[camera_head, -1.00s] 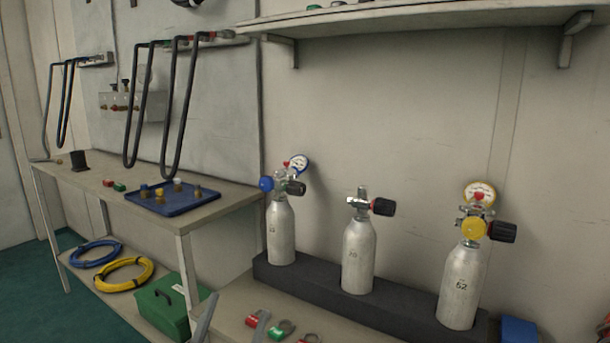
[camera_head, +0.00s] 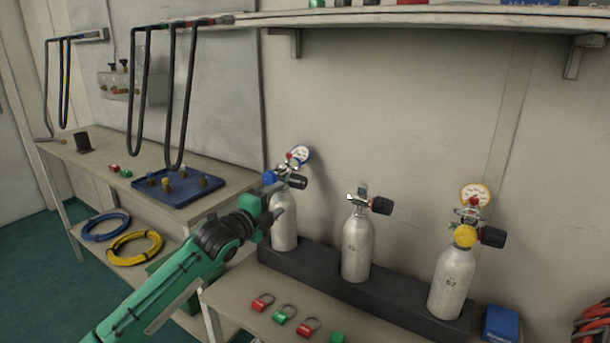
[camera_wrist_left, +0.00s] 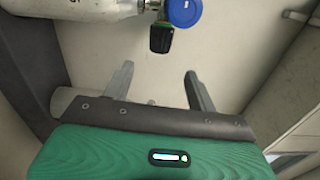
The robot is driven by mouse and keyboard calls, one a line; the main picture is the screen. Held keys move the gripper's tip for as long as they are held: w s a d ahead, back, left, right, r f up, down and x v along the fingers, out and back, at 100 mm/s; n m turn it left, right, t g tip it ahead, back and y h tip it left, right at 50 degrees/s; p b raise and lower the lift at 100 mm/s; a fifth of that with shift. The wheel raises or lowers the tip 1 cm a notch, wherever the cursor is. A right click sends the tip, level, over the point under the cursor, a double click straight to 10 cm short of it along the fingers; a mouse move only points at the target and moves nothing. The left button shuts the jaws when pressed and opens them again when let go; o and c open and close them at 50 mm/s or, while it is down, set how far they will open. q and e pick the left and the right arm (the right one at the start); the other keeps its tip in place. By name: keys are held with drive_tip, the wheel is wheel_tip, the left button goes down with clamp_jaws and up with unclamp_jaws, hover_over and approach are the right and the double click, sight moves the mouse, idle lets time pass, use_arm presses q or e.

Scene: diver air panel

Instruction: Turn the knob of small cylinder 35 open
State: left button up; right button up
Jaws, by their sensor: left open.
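Three small silver cylinders stand in a dark rack. The left cylinder (camera_head: 284,222) has a blue knob, a black knob (camera_head: 297,182) and a gauge. The middle cylinder (camera_head: 357,247) has only a black side knob (camera_head: 382,205). The right cylinder (camera_head: 452,283) has a yellow knob, a black knob and a gauge; its label seems to read 52. The other labels are too small to read surely. My left gripper (camera_head: 270,205) is open and empty, in front of the left cylinder's neck. The left wrist view shows its spread fingers (camera_wrist_left: 159,72) below that cylinder's black knob (camera_wrist_left: 161,38) and blue knob (camera_wrist_left: 184,11), apart from both.
The dark rack (camera_head: 325,275) stands on a low bench with red and green ring tags (camera_head: 282,315) in front. A blue box (camera_head: 501,323) is at the right. A side table (camera_head: 215,172) holds a blue tray (camera_head: 197,193). A shelf (camera_head: 420,18) hangs above.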

sight(305, 181)
use_arm(q)
drive_tip(key=b+x, duration=0.1)
drive_tip(key=x, duration=1.1)
drive_tip(key=shift+w+d, duration=0.35)
drive_tip(key=shift+w, duration=0.15)
drive_tip(key=shift+w+d, duration=0.1)
drive_tip(key=shift+w, duration=0.15)
use_arm(e)
drive_tip(key=w+a+t, duration=0.1)
drive_tip(key=w+a+f+y, duration=0.1)
drive_tip(key=shift+w+a+t, duration=0.1)
drive_tip(key=shift+a+t, duration=0.25)
drive_tip(key=shift+t, duration=0.05)
